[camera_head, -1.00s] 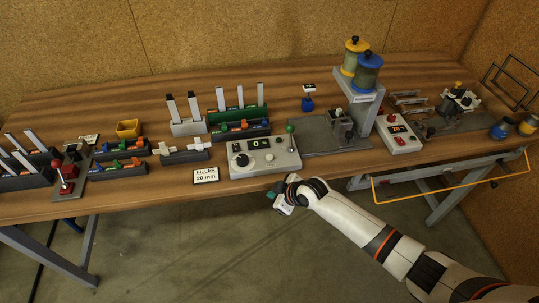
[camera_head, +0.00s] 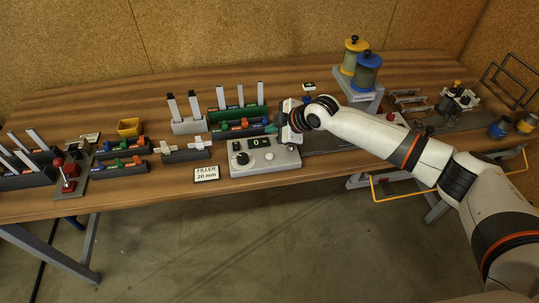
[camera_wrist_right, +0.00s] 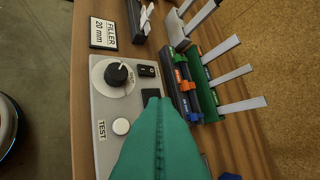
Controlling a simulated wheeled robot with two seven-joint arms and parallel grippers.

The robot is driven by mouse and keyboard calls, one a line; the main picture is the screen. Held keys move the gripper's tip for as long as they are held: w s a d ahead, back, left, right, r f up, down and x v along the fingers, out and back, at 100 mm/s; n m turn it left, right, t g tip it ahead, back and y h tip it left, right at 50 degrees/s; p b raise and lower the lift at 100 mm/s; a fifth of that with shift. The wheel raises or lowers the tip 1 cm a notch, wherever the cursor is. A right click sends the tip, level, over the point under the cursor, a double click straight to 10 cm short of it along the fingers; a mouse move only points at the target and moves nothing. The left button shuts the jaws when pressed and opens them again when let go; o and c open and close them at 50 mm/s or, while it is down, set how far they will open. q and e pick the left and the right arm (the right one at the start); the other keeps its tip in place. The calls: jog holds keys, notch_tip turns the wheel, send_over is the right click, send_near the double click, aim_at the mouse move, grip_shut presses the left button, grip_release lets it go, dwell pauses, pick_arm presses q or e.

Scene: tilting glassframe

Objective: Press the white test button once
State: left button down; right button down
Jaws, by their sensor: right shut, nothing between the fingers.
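The white test button (camera_wrist_right: 121,126) is a small round button on the grey control box, beside a TEST label (camera_wrist_right: 102,130) in the right wrist view. The control box (camera_head: 278,168) sits at the table's front edge in the head view. My right gripper (camera_head: 271,129) is shut and empty, above the back right part of the box. In the wrist view its green fingers (camera_wrist_right: 158,104) lie just right of the button and partly hide the dark display. The button is uncovered there, and the fingers look apart from it. My left gripper is not in view.
A black knob (camera_wrist_right: 116,74) and a black rocker switch (camera_wrist_right: 146,71) share the box. A rack of orange, green and blue pieces (camera_wrist_right: 185,88) stands behind it. A FILLER 20 mm sign (camera_head: 206,174) stands to the left. My right arm hides part of the press area.

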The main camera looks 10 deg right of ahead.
aim_at(270, 156)
notch_tip(270, 156, down, 9)
jog(key=b, duration=0.6)
jog(key=shift+b, duration=0.4)
dwell(1.7)
jog(key=shift+f+b, duration=0.3)
jog(key=shift+f, duration=0.05)
jog(key=shift+f+b, duration=0.3)
jog(key=shift+f, duration=0.1)
dwell(0.6)
jog(key=shift+r, duration=0.1)
jog(key=shift+r+p, duration=0.65)
jog(key=shift+r, duration=0.1)
